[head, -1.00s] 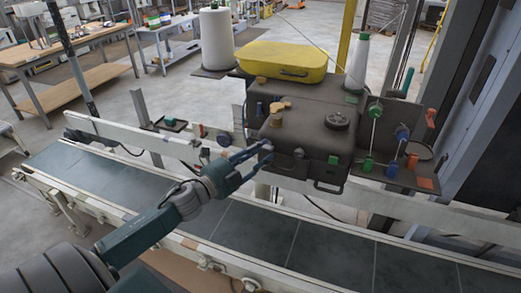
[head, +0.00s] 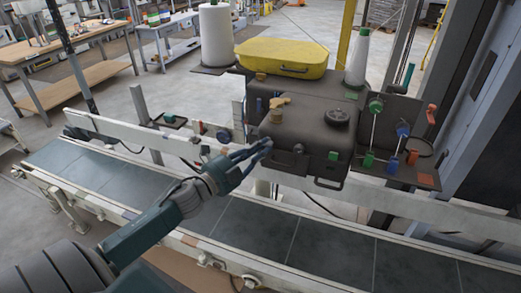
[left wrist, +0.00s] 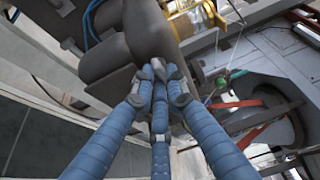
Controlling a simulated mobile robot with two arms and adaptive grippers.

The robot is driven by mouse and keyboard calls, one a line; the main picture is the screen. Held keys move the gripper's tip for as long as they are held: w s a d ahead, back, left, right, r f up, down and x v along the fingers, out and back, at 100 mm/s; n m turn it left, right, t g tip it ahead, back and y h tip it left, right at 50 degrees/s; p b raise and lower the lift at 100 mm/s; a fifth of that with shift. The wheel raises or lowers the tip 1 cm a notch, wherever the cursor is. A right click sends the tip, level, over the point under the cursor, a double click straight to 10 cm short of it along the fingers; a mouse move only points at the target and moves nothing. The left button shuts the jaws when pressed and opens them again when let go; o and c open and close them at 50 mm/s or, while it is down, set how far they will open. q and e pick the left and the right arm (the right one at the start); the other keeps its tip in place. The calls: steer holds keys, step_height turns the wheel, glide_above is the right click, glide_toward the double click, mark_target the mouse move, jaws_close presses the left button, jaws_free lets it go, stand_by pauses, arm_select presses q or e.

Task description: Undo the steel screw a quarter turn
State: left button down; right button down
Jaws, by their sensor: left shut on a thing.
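My left gripper (head: 266,147) reaches over the conveyor to the lower left of the dark machine housing's front (head: 300,135). In the left wrist view its blue fingers converge, and the grey fingertips (left wrist: 158,72) meet beside a dark part of the machine. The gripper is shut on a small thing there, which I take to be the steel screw. The fingertips hide it almost wholly, so its head and angle cannot be seen. My right gripper is not in view.
The conveyor belt (head: 265,225) runs below my left arm, with a pale rail (head: 120,123) behind it. A yellow case (head: 282,58) lies on the machine.

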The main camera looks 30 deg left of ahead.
arm_select(q)
steer(key=n+b, duration=0.1)
steer(key=n, duration=0.1)
steer(key=n+t+b, duration=0.1)
steer(key=n+b, duration=0.1)
steer(key=shift+d+f, duration=0.1)
steer(key=shift+f, duration=0.25)
steer(key=n+t+y+b, duration=0.1)
steer(key=n, duration=0.2)
steer(key=n+t+y+b, duration=0.1)
steer(key=n, duration=0.1)
steer(key=shift+w+d+n, duration=0.1)
steer(key=shift+d+n, duration=0.1)
steer(key=shift+n, duration=0.2)
steer(key=n+y+b, duration=0.1)
steer(key=n+y, duration=0.1)
steer(key=n, duration=0.2)
steer(key=shift+d+n+t, duration=0.15)
steer(key=shift+n+t, duration=0.25)
steer(key=n+y, duration=0.2)
steer(key=n, duration=0.1)
steer(key=n+y, duration=0.1)
steer(key=n, duration=0.2)
steer(key=shift+w+d+n+y, duration=0.1)
steer(key=shift+d+n+y, duration=0.1)
steer(key=shift+n+y, duration=0.2)
steer(key=shift+n, duration=0.3)
